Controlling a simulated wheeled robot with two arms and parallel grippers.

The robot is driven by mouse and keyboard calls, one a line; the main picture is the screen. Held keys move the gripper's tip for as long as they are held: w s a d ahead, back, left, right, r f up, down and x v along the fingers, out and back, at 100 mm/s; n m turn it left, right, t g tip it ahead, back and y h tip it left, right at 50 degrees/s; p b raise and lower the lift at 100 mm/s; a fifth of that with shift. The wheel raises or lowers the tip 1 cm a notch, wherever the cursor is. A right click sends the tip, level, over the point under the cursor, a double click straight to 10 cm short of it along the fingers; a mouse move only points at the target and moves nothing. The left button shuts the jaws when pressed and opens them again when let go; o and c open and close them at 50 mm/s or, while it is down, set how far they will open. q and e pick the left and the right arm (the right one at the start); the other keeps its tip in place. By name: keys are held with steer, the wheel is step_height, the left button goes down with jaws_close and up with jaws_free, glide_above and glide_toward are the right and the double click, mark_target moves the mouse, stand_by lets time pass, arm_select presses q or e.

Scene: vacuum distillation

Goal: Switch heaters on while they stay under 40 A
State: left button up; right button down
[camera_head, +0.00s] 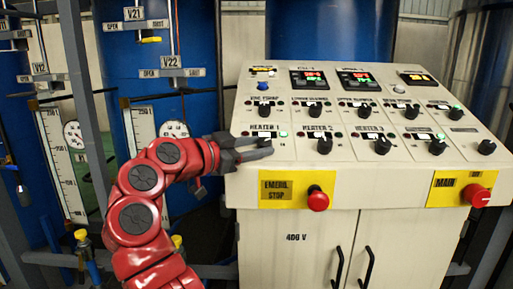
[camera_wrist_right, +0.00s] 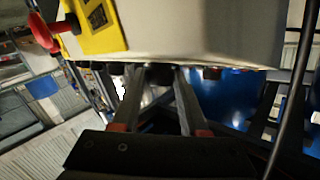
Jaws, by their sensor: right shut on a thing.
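The sloped control panel (camera_head: 300,170) carries heater knobs in its front row. My right gripper (camera_head: 262,148) reaches in from the left and is shut on the Heater 1 knob (camera_head: 264,142), which its fingers partly hide. A green lamp (camera_head: 283,134) beside the Heater 1 label is lit. The Heater 2 knob (camera_head: 324,147) and Heater 3 knob (camera_head: 382,146) stand free to the right, without a clearly lit green lamp. An amber display (camera_head: 418,78) is at the upper right; its digits are too small to read. In the right wrist view the fingers (camera_wrist_right: 155,72) point at the panel edge. My left gripper is out of view.
Below the knobs are a red emergency stop button (camera_head: 318,198) and a red main switch (camera_head: 478,196). Two displays (camera_head: 310,79) (camera_head: 357,79) show red and green digits. Blue tanks (camera_head: 145,75) and valve handles stand left of the panel.

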steer(key=shift+f, duration=0.1)
steer(key=shift+c, duration=2.2)
jaws_free()
steer(key=v, duration=1.7)
steer(key=shift+s, duration=0.2)
steer(key=shift+a, duration=0.15)
